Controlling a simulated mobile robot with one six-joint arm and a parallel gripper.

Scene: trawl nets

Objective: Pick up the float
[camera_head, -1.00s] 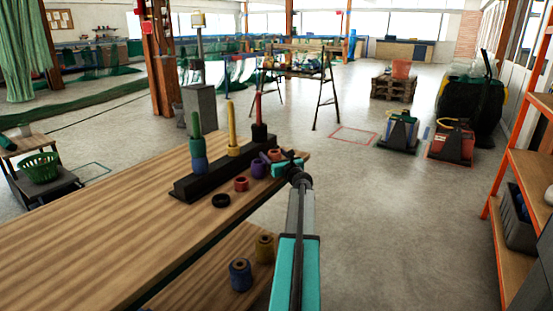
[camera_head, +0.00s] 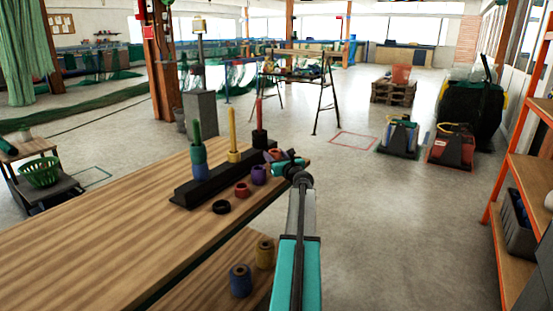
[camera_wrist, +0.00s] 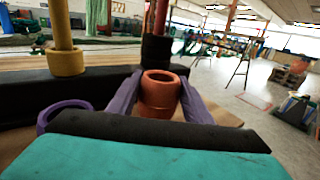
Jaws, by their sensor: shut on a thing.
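An orange-brown float (camera_wrist: 160,92), a short hollow spool, stands upright between the two purple fingers of my gripper (camera_wrist: 158,98) in the wrist view. The fingers touch its sides and are shut on it. In the head view my gripper (camera_head: 280,158) is at the far right end of the wooden table, by the end of the black peg rack (camera_head: 215,183). Only a small reddish part of the held float shows there. I cannot tell whether it is clear of the tabletop.
The rack has green, yellow and red pegs carrying blue, yellow and black floats. A purple float (camera_head: 259,175), a red one (camera_head: 242,190) and a black ring (camera_head: 221,207) lie before the rack. Blue (camera_head: 240,280) and yellow (camera_head: 265,252) floats stand on a lower shelf. Open floor lies right.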

